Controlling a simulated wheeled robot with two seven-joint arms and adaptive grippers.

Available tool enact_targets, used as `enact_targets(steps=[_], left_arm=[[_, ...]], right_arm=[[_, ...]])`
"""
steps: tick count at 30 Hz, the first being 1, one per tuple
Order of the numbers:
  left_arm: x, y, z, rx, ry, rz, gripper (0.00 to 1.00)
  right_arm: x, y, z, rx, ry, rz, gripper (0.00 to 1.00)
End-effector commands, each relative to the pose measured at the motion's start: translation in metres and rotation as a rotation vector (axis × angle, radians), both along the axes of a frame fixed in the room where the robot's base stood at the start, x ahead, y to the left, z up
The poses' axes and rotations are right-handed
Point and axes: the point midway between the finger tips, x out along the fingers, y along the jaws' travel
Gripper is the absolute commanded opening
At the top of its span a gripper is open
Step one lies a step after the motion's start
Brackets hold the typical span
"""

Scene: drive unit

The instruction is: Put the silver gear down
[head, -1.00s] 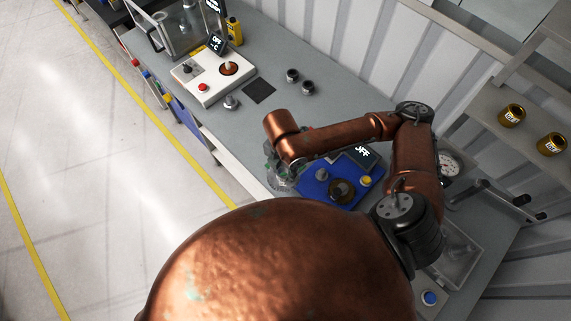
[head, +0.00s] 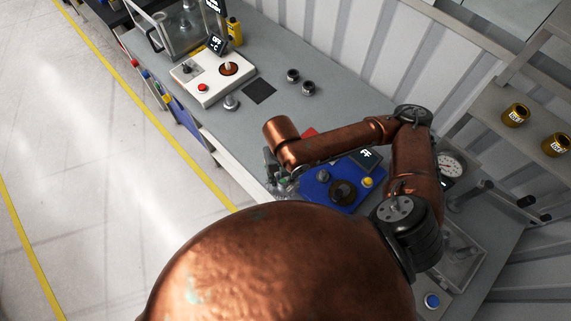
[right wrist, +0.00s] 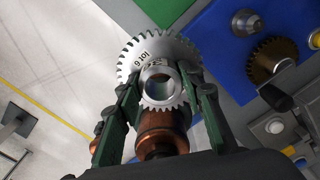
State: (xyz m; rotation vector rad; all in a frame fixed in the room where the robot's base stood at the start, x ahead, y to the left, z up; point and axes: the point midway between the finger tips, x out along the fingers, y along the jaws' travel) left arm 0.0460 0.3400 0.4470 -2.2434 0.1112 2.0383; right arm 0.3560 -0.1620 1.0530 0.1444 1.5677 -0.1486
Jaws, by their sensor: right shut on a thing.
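In the head view, my right gripper (head: 277,178) is at the bench's front edge, left of the blue unit (head: 313,190), and is partly hidden by my forearm. I cannot make out the gear there. In the right wrist view, the held gear appears apart from the blue unit (right wrist: 216,45). My left gripper is not in view.
The blue unit carries a brown gear (head: 343,192), a grey post (head: 323,175) and a yellow button (head: 367,182). A white unit (head: 208,80) stands farther along the bench, near a dark square (head: 259,91) and two dark cups (head: 300,82).

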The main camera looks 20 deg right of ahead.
Motion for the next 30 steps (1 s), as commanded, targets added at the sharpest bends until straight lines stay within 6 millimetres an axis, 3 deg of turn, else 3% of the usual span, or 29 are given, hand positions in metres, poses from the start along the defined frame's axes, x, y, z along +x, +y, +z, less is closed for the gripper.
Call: enact_targets(steps=[1, 4, 10, 15, 21, 26, 30], left_arm=[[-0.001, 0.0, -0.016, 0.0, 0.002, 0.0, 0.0], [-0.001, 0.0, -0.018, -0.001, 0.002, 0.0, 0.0], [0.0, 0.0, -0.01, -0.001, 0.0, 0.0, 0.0], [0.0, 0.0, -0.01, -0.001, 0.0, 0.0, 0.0], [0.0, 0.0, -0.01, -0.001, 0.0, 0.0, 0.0], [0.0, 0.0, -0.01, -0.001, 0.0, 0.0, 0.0], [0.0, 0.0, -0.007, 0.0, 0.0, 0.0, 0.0]], right_arm=[[0.006, -0.003, -0.008, -0.001, -0.006, -0.001, 0.14], [0.025, -0.015, -0.015, -0.001, -0.002, -0.007, 0.14], [0.064, -0.037, -0.031, -0.001, 0.0, -0.007, 0.14], [0.085, -0.048, -0.062, 0.001, 0.001, -0.005, 0.14], [0.099, -0.056, -0.081, 0.002, -0.001, -0.002, 0.14], [0.104, -0.058, -0.088, 0.002, -0.001, -0.002, 0.14], [0.104, -0.06, -0.105, 0.002, 0.003, -0.002, 0.14]])
